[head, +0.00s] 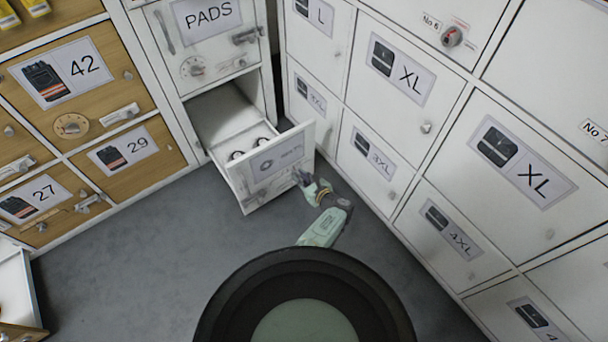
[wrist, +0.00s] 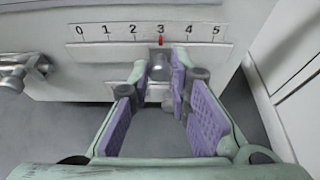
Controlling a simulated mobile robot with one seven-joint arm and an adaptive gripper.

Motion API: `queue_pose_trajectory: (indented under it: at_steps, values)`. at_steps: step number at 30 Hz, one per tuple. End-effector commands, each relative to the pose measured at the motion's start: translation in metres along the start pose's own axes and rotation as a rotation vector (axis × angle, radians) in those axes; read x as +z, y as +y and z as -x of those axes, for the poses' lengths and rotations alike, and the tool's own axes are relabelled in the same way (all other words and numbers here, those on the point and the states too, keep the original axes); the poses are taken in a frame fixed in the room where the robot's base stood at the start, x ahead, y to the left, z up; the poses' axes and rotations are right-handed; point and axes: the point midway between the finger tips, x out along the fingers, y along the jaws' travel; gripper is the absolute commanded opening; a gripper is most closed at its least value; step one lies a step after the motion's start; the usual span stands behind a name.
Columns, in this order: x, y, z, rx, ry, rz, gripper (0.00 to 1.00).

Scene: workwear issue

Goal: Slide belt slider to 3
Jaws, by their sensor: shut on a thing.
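The belt slider (wrist: 159,68) is a grey knob on the front of an open white drawer (head: 240,190). Its red pointer (wrist: 161,40) stands under the 3 on the printed 0 to 5 scale (wrist: 107,31). My gripper (wrist: 164,72), with purple pads, is shut on the knob in the wrist view; the pads partly hide it. In the head view my gripper (head: 304,180) is at the right part of the drawer front, where the slider is too small to make out.
A grey knob or latch (wrist: 25,70) sticks out at the left of the drawer front. White lockers (head: 400,85) stand close on the right. Wooden lockers (head: 70,80) stand on the left, with another open drawer (head: 15,295) at lower left. The grey floor (head: 130,250) between is clear.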

Motion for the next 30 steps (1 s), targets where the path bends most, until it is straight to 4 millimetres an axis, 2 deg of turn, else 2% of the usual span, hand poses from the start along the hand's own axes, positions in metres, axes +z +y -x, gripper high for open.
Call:
queue_pose_trajectory:
  at_steps: [3, 4, 12, 23, 30]
  values:
    - [0.0, -0.001, 0.0, -0.001, -0.001, 0.0, 0.0]
    - [0.0, -0.001, 0.0, -0.001, -0.001, 0.0, 0.19]
    - [0.0, -0.001, 0.0, -0.001, -0.001, 0.0, 0.37]
    - [-0.001, -0.004, -0.001, -0.003, -0.002, 0.001, 0.38]
    - [-0.005, -0.031, -0.001, -0.007, -0.003, 0.0, 0.38]
